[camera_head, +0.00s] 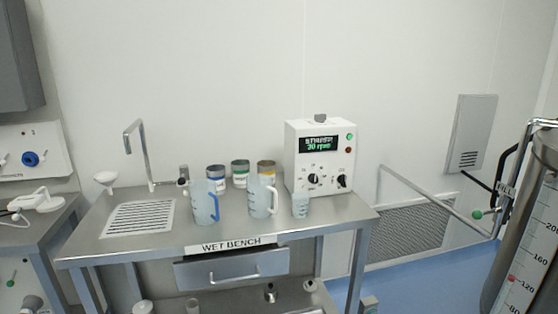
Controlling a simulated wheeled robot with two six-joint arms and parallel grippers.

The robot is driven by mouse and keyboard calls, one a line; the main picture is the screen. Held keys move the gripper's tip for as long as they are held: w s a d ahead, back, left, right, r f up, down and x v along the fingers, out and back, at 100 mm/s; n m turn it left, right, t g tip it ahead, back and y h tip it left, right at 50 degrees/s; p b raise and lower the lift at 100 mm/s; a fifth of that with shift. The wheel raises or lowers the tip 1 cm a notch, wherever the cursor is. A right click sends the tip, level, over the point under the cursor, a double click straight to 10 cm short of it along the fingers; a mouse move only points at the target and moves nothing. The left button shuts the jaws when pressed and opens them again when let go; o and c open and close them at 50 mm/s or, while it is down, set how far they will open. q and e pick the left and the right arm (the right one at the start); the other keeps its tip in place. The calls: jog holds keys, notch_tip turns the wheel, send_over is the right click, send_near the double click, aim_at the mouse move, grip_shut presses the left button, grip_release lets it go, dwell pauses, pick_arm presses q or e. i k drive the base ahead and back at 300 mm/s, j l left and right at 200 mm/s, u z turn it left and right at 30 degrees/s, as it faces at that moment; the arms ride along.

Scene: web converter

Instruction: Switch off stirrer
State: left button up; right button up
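The stirrer (303,170) is a white box with rounded edges at the right end of the wet bench. Its dark display (318,144) shows green text that reads like "STIRRER" and "20 rpm". Two black knobs sit below the display, a left knob (313,180) and a right knob (342,181). A green button or lamp (349,137) and a red one (348,150) sit at the upper right of its front. The small markings by the knobs are too small to read. Neither of my grippers is in view.
A steel vessel (525,245) stands at the right edge. Blue floor (425,265) is open between them.

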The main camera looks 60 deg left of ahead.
aim_at(341, 179)
jog(key=u, duration=1.75)
jog(key=i+l+z, duration=0.35)
jog(key=i+l, duration=0.2)
jog(key=i+l+z, duration=0.4)
jog(key=i+l, duration=0.15)
